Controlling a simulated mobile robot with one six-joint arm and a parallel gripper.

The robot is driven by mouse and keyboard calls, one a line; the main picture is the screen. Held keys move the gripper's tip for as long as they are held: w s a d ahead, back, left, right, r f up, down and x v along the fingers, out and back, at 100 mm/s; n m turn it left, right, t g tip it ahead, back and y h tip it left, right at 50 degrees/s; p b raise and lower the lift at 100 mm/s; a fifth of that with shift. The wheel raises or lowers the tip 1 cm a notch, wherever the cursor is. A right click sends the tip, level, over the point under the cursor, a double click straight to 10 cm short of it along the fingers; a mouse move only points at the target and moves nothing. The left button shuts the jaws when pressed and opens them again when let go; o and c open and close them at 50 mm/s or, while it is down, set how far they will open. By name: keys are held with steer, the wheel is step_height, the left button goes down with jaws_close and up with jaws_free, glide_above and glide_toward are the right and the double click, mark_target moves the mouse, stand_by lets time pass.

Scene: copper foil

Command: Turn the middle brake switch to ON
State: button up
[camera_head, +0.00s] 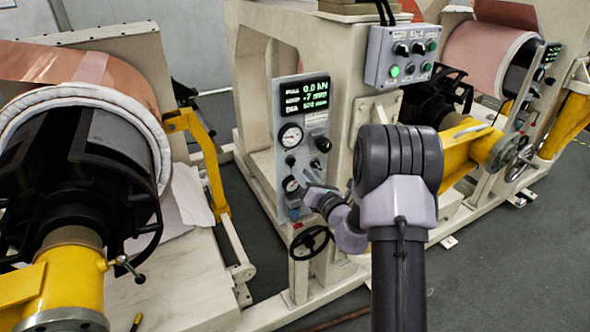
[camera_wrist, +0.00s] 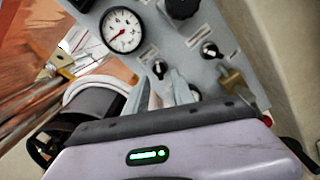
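The middle machine's grey control panel (camera_head: 304,118) faces me. In the wrist view, a small black rotary switch with a white mark (camera_wrist: 160,68) is below the white gauge (camera_wrist: 122,30). A similar switch (camera_wrist: 209,49) is to its right, under a large black knob (camera_wrist: 182,7). The labels are too blurred to read, so I cannot tell which is the brake switch. My gripper (camera_wrist: 162,90) has its grey fingers apart, pointing at the panel near the left switch; contact is unclear. In the head view, my gripper (camera_head: 312,190) is at the panel's lower part.
A brass padlock-like piece (camera_wrist: 234,84) hangs at the panel's right. Below the panel is a black handwheel (camera_head: 310,242). A button box (camera_head: 402,56) is above right. A copper roll (camera_head: 85,95) stands left, with a yellow arm (camera_head: 205,155) between it and the panel.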

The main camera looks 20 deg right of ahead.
mark_target(293, 163)
steer(key=w, duration=0.4)
steer(key=shift+w+a, duration=0.15)
steer(key=shift+w, duration=0.1)
jaws_close()
steer(key=shift+n+b, duration=0.4)
steer(key=n+b, duration=0.6)
steer(key=n, duration=0.5)
steer(key=shift+f+b, duration=0.1)
steer(key=shift+b, duration=0.3)
